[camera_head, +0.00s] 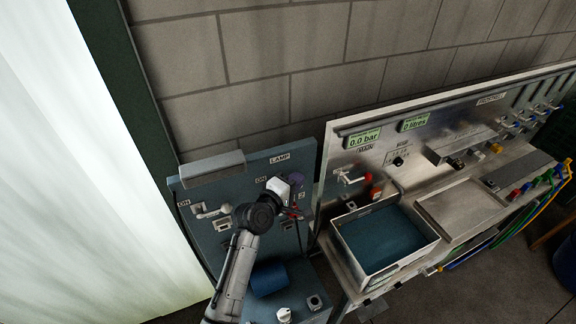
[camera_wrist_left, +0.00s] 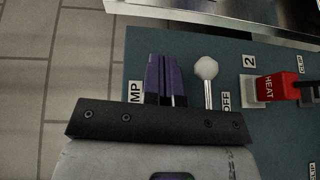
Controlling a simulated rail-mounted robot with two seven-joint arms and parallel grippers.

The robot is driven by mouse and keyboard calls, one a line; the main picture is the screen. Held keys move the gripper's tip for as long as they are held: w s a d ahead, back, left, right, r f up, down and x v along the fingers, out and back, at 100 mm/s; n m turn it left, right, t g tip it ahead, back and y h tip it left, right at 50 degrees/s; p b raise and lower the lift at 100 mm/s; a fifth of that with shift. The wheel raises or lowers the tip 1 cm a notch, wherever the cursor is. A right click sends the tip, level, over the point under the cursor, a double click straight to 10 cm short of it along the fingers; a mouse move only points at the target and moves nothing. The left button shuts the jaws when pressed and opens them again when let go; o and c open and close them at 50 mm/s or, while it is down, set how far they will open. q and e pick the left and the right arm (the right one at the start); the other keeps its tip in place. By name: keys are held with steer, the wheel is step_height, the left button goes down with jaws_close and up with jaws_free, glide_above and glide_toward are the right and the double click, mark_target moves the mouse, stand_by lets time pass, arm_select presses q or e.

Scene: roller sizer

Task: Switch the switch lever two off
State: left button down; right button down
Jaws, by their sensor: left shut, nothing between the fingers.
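The blue-grey switch panel (camera_head: 240,165) stands against the wall in the head view. My left gripper (camera_head: 297,180) is in front of its right part, with purple fingers shut and empty. In the left wrist view, the shut fingers (camera_wrist_left: 163,60) are just left of a lever with a white ball knob (camera_wrist_left: 207,68). A narrow gap shows between them. In the head view this lever is mostly hidden behind my gripper. My right gripper is not in view.
Another lever (camera_head: 212,210) is at the panel's left. A red HEAT switch (camera_wrist_left: 275,88) is right of the ball lever in the wrist view. A metal bench with a blue-bottomed tray (camera_head: 432,243) stands to the right. A blue cylinder (camera_head: 268,279) is below the panel.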

arm_select(q)
steer(key=s+r+b, duration=0.1)
steer(key=s+r, duration=0.4)
steer(key=r, duration=0.2)
steer(key=shift+a, duration=0.45)
steer(key=shift+r, duration=0.1)
